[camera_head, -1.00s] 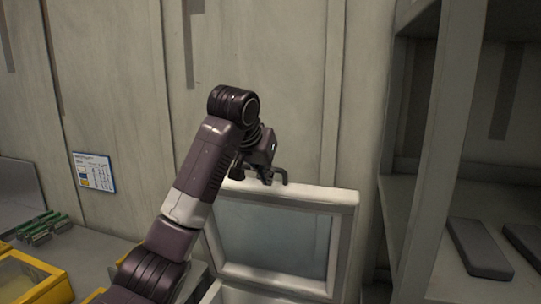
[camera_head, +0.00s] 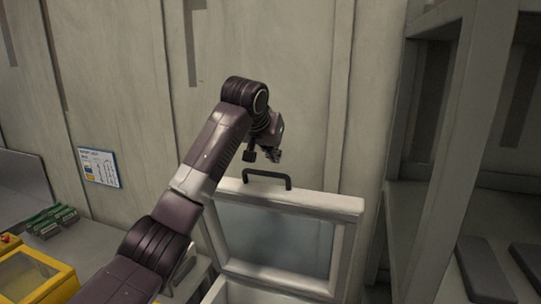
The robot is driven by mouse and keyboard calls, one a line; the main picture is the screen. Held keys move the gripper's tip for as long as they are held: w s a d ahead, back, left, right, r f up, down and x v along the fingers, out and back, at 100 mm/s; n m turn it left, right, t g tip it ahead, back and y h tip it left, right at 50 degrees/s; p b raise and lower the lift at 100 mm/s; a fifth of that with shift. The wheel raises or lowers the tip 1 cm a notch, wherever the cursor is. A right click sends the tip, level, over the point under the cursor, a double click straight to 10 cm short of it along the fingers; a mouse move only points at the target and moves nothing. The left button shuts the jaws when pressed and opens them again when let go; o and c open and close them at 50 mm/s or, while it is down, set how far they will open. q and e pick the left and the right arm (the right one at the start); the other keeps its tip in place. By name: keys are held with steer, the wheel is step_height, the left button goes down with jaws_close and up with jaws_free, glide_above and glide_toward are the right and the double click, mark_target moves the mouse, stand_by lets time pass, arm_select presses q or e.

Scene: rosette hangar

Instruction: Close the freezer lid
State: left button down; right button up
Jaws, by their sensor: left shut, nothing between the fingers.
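The freezer lid (camera_head: 303,200) stands open and roughly upright against the wall, with a white frame around a bluish glass pane (camera_head: 275,238). A dark bar handle (camera_head: 267,176) is on its top edge. The white freezer body (camera_head: 262,295) shows only in part at the bottom of the view. My left gripper (camera_head: 262,156) is shut and empty, just above the handle with a small gap. My left arm crosses in front of the lid's left edge and hides part of it. My right gripper is not in view.
A grey shelf unit (camera_head: 396,222) with flat dark slabs (camera_head: 482,268) stands close at right. At left, a bench holds a yellow bin (camera_head: 62,284) and green parts (camera_head: 52,220). A poster (camera_head: 100,168) hangs on the panelled wall behind.

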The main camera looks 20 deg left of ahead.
arm_select(q)
steer(key=s, duration=0.1)
steer(key=s+p, duration=0.1)
steer(key=shift+s+a+f, duration=0.1)
steer(key=shift+s+f, duration=0.2)
steer(key=shift+s, duration=0.05)
steer(key=shift+s+f, duration=0.25)
steer(key=shift+s, duration=0.05)
